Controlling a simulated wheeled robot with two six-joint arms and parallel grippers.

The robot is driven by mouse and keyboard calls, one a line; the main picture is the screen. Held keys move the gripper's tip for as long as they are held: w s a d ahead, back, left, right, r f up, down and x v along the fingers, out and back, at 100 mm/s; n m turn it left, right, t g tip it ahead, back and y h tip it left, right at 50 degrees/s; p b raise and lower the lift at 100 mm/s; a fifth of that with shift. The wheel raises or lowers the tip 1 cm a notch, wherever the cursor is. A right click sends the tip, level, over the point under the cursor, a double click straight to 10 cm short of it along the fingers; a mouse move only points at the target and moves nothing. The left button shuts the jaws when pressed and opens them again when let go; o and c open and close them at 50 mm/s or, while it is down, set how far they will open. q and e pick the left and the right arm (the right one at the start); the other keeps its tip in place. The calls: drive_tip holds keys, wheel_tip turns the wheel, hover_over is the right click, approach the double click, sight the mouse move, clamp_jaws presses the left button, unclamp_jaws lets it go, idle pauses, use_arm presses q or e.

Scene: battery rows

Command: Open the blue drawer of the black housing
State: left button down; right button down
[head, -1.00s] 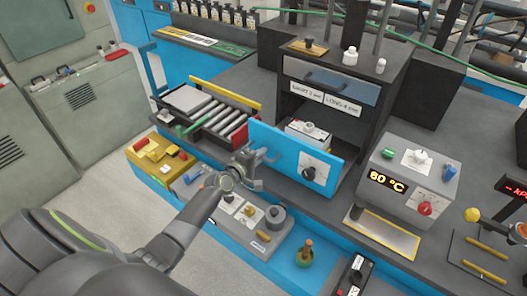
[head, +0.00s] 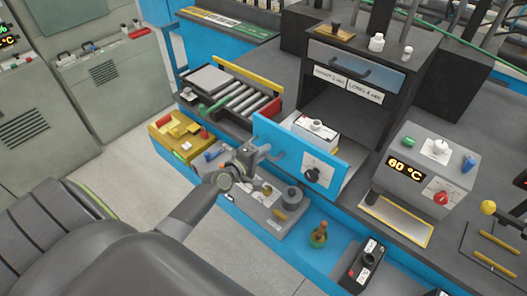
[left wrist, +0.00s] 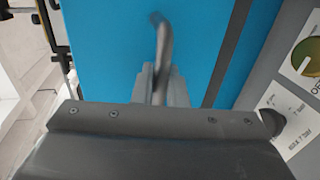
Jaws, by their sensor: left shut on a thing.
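The black housing (head: 296,82) stands on the grey bench, with a dark opening below its grey upper front. The blue drawer (head: 288,140) is pulled out of this opening, its front panel well clear of the housing. The panel bears a black knob on a white plate. My left gripper (head: 264,153) is shut on the dark drawer handle (head: 276,155) at the panel's left part. In the left wrist view the handle (left wrist: 163,45) runs into the jaws (left wrist: 155,85), against the blue drawer front (left wrist: 100,40). My right gripper is not in view.
A white box (head: 318,130) with a knob sits behind the drawer front. A roller tray (head: 235,98) stands left of the drawer. A heater unit reading 60 °C (head: 425,160) stands to the right.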

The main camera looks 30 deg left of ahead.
use_arm(q)
drive_tip(key=c, duration=1.5)
unclamp_jaws()
drive_tip(key=shift+c, duration=0.2)
drive_tip(key=v, duration=1.7)
drive_tip(key=shift+s, duration=0.2)
